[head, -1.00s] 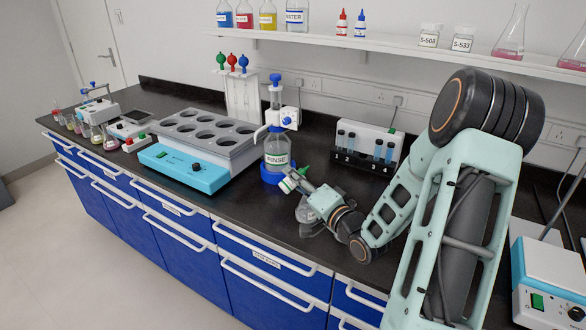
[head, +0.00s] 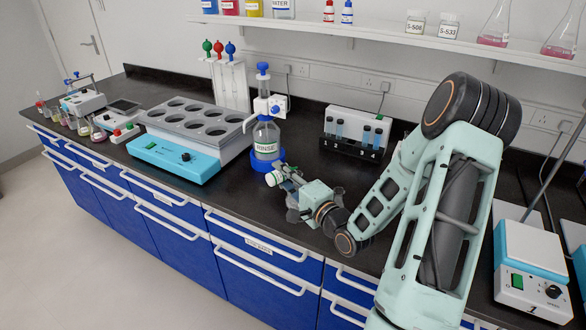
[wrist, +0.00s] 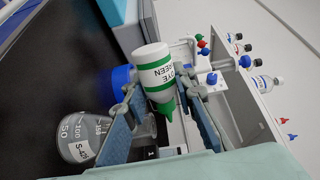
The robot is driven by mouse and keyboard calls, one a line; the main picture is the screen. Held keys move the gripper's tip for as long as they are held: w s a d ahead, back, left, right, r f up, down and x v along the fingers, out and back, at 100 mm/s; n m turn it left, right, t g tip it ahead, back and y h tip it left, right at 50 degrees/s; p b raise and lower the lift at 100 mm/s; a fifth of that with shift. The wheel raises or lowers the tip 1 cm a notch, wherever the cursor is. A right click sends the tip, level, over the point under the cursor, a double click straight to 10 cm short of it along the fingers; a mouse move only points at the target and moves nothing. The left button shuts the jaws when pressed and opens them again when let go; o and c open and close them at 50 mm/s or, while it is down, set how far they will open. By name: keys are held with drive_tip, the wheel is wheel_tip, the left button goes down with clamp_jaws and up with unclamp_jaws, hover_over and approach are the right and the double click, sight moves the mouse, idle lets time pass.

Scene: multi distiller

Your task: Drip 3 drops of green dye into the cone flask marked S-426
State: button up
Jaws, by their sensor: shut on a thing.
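My gripper (wrist: 165,108) is shut on the green dye bottle (wrist: 152,60), a white bottle with a "DYE GREEN" label and a green nozzle. In the wrist view the bottle sits between the fingers, nozzle toward the picture's bottom; relative to the bench it looks roughly on its side. A cone flask (wrist: 78,132) with volume marks and a label beginning "S-42" stands beside the left finger.
A stirrer with a rod (head: 535,255) is at the far right. Several small flasks (head: 85,128) stand at the bench's far left end.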

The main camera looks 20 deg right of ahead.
drive_tip(key=shift+m+p, duration=0.3)
drive_tip(key=shift+m, duration=0.5)
drive_tip(key=shift+r, duration=0.1)
drive_tip(key=shift+d+r+m+p, duration=0.1)
drive_tip(key=shift+r+m+p, duration=0.45)
drive_tip(key=shift+p, duration=0.45)
drive_tip(key=shift+d+r+m+p, duration=0.1)
drive_tip(key=shift+r+m+p, duration=0.1)
drive_tip(key=shift+m+p, duration=0.9)
drive_tip(key=shift+f, duration=0.1)
idle(1.8)
